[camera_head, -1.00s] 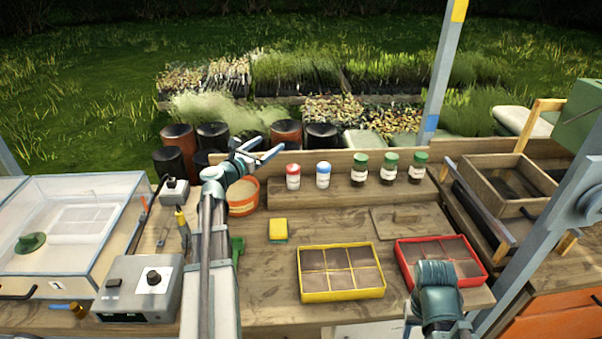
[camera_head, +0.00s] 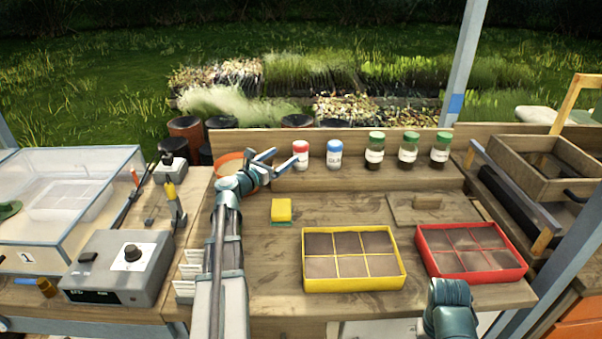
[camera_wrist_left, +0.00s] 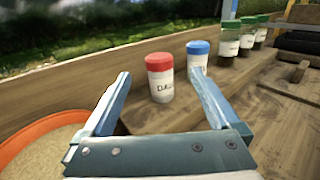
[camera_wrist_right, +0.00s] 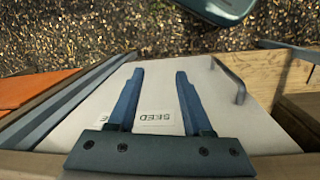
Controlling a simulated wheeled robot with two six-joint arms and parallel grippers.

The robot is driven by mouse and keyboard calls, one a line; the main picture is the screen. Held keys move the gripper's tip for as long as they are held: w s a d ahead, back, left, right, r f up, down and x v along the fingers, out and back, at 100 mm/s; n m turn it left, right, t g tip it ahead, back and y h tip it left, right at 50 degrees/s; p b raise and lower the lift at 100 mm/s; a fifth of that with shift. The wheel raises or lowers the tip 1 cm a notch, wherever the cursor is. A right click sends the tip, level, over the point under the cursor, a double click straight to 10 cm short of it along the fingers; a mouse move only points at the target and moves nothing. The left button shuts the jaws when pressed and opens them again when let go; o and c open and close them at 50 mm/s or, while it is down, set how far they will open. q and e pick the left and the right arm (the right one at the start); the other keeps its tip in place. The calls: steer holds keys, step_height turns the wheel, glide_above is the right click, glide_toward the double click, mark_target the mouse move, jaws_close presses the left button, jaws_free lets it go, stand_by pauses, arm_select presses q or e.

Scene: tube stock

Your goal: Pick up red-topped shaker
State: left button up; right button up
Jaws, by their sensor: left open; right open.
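The red-topped shaker (camera_head: 301,158) stands upright on the raised wooden shelf at the back of the bench. It has a white labelled body. My left gripper (camera_head: 284,157) is open and empty, just left of the shaker in the head view. In the left wrist view the red-topped shaker (camera_wrist_left: 160,82) appears between the two open fingers, beyond them. The blue-topped shaker (camera_head: 334,155) stands to its right, partly behind the right finger in that wrist view. My right gripper (camera_wrist_right: 159,75) is open and empty above a white surface with "SEED" lettering.
Green-topped jars (camera_head: 408,150) stand farther right on the shelf. An orange-rimmed pot (camera_head: 229,160) is close to my left gripper. A yellow sponge (camera_head: 281,210), a yellow tray (camera_head: 353,286) and a red tray (camera_head: 476,274) are on the bench. A grey box (camera_head: 118,270) is at left.

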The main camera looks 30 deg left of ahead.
mark_target(305, 149)
arm_select(q)
steer(key=w+f, duration=0.1)
steer(key=w, duration=0.2)
steer(key=w+f+b, duration=0.1)
steer(key=w, duration=0.1)
steer(key=w+f+b, duration=0.1)
steer(key=w+f, duration=0.1)
steer(key=w, duration=0.1)
steer(key=shift+w+d, duration=0.3)
steer(key=shift+d, duration=0.1)
arm_select(e)
step_height(305, 149, down, 4)
steer(key=shift+f, duration=0.1)
arm_select(q)
steer(key=shift+w+d, duration=0.1)
steer(key=shift+w, duration=2.55)
steer(key=c, duration=1.5)
steer(key=shift+r, duration=0.15)
arm_select(e)
steer(key=shift+r, duration=0.25)
